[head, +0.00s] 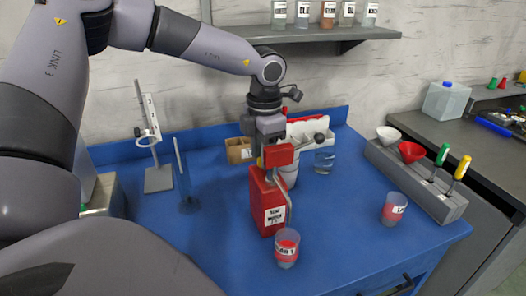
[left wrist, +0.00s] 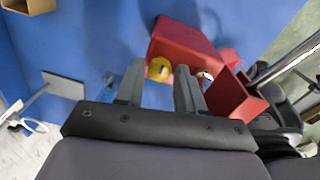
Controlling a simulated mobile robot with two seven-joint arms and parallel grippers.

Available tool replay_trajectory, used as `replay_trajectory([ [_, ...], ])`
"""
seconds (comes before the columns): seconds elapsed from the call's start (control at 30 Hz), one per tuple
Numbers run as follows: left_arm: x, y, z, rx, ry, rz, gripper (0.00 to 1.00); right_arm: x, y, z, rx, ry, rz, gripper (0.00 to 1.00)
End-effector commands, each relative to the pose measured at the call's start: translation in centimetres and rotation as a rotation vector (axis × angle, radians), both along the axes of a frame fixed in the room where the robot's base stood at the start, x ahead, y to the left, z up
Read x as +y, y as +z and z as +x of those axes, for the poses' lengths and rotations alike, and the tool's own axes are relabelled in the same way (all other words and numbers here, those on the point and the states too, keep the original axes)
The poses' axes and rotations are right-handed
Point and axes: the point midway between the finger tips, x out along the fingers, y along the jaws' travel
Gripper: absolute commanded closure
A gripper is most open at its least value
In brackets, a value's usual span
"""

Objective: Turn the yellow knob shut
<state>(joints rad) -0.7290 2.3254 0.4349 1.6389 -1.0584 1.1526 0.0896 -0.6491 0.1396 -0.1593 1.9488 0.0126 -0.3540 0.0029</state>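The yellow knob (left wrist: 158,68) is on the side of a red container (left wrist: 180,42) in the left wrist view. The red container (head: 265,205) with a white label stands on the blue bench in the head view; the knob is mostly hidden there behind my gripper. My left gripper (left wrist: 160,76) is open, its two fingers on either side of the knob with a gap on each side. Whether the fingers reach past the knob's face I cannot tell. In the head view my left gripper (head: 264,158) is at the container's top. My right gripper is not in view.
A cup with red content (head: 287,248) stands in front of the container. Another red-filled cup (head: 393,208) is to the right, near a grey rack (head: 415,182). A lab stand (head: 157,178) is at left. A red block (left wrist: 235,97) sits right of the fingers.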

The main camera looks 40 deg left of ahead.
Motion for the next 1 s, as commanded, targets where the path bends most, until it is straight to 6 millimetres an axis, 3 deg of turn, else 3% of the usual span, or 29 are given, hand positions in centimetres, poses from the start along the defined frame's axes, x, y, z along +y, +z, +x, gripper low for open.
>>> replay_trajectory([
  [0.03, 0.0, 0.0, 0.0, 0.000, 0.000, 0.000, 0.62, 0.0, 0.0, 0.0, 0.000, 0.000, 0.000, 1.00],
  [0.13, 0.0, 0.0, 0.0, 0.000, 0.000, 0.000, 0.95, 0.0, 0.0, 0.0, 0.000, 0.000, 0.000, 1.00],
  [0.17, 0.0, 0.0, 0.0, 0.000, 0.000, -0.001, 1.00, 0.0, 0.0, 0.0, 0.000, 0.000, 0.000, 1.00],
  [0.57, 0.0, -0.1, 0.0, -0.003, -0.053, -0.001, 1.00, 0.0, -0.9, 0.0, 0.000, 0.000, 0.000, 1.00],
  [1.0, 0.0, -0.3, 0.0, -0.002, -0.394, 0.002, 1.00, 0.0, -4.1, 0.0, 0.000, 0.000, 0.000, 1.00],
])
